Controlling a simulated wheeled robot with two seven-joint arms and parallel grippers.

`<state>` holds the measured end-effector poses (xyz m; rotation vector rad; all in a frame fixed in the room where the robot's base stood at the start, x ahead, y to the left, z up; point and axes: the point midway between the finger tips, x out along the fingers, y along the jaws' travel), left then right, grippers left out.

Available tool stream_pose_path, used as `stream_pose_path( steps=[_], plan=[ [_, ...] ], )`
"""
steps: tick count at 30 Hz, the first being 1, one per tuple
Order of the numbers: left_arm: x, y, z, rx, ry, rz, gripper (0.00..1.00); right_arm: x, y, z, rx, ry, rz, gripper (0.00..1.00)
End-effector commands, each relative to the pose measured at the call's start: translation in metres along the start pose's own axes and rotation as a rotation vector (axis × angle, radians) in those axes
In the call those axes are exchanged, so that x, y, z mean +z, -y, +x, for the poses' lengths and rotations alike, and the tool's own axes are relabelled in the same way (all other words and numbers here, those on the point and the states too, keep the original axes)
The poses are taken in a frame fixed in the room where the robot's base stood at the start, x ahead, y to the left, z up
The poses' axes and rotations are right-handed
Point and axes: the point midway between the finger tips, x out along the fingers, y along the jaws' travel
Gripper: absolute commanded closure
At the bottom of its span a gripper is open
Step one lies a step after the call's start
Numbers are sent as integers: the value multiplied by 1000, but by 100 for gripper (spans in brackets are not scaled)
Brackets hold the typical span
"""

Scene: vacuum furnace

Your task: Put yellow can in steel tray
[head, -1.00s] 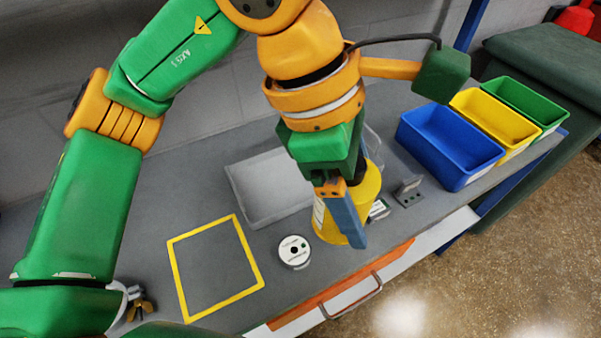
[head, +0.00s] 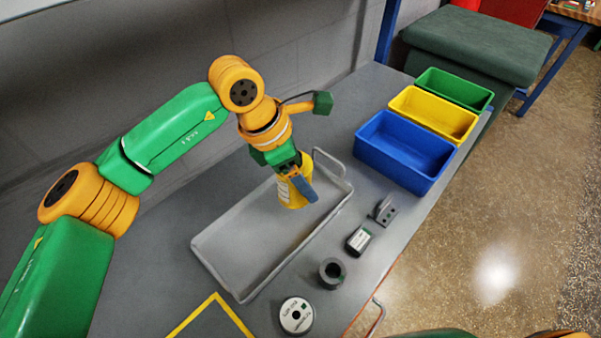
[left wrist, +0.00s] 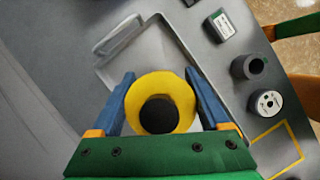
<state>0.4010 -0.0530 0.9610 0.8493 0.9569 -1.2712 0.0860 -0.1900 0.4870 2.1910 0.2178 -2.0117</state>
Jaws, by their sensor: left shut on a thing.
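The yellow can (head: 296,200) has a white label and is upright or nearly so. My left gripper (head: 301,182) is shut on it, with a blue finger on each side. The left wrist view shows the can (left wrist: 134,101) from above, with a dark round centre, between the fingers of the gripper (left wrist: 163,104). The steel tray (head: 222,270) is a long, shallow grey tray with a handle at its far end. In the head view the can appears over the tray's far half; I cannot tell whether it touches the tray floor. My right gripper is not in view.
Beside the tray stand a white-topped spool (head: 296,316), a dark ring (head: 332,272), a small labelled box (head: 359,240) and a grey bracket (head: 384,211). Blue (head: 405,152), yellow (head: 433,114) and green (head: 455,89) bins stand farther right. A yellow outline (head: 190,321) marks the bench.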

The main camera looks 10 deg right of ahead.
Motion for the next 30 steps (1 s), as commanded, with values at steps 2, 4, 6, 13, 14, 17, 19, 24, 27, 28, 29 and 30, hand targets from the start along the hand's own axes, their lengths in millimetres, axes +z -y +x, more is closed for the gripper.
stream_pose_path(
  steps=[2,4,6,13,14,17,19,24,27,28,29,30],
  plan=[
    [-2,-7,8,-3,-2,-3,100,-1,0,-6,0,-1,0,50],
    [-6,-7,20,-4,-2,0,100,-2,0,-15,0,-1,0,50],
    [-11,-7,31,-3,-2,-1,100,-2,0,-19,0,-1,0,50],
    [-14,-7,38,0,0,1,100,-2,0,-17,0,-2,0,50],
    [-14,-7,38,0,0,1,100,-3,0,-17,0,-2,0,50],
    [-15,-7,41,1,0,1,100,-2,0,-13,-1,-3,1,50],
    [-15,-7,40,0,0,0,7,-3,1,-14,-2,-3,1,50],
    [-14,-7,40,0,0,0,0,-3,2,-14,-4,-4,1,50],
    [-14,-7,38,0,0,0,0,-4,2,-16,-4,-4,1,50],
    [-13,-7,36,0,0,0,0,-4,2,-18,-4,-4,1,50],
    [-13,-8,35,1,0,0,0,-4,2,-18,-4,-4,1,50],
    [-14,-8,32,3,1,1,0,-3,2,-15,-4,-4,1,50]
  ],
)
